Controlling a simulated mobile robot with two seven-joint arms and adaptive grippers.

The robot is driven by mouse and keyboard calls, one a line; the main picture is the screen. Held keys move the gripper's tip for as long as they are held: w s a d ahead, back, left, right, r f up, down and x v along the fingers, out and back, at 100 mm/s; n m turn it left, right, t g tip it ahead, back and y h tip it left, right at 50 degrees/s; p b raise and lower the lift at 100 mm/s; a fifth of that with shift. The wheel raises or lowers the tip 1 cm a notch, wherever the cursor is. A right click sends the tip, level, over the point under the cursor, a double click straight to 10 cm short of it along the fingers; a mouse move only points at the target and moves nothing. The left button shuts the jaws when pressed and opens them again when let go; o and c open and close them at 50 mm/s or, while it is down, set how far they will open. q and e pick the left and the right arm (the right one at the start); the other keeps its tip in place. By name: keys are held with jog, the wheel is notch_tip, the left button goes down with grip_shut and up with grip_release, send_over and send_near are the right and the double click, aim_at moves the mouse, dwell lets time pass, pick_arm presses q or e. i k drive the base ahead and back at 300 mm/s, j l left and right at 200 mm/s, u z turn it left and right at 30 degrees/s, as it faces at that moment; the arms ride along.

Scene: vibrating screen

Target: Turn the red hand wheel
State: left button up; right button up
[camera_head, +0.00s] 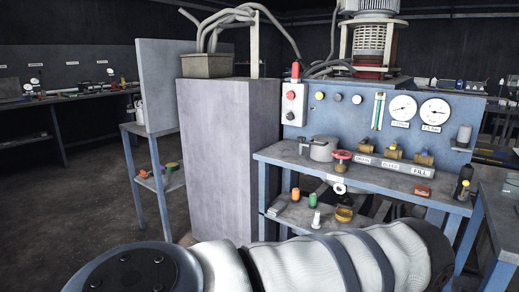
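The red hand wheel (340,155) is small and sits at the front of the blue workbench (281,161), right of a grey metal block. A white round fitting (340,188) shows just below it at the bench's front edge. One of my arms, white and grey, crosses the bottom of the head view below and in front of the bench. Neither gripper shows, so their fingers and anything in them cannot be seen. The arm does not cover the wheel.
Brass valves (393,152) stand right of the wheel, before a blue panel with gauges (403,108). A control box (293,104) with a red-topped switch is left of the panel. A tall grey cabinet (215,150) stands left of the bench. The lower shelf holds several small objects.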

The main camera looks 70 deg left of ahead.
aim_at(342, 154)
jog(key=u, duration=1.7)
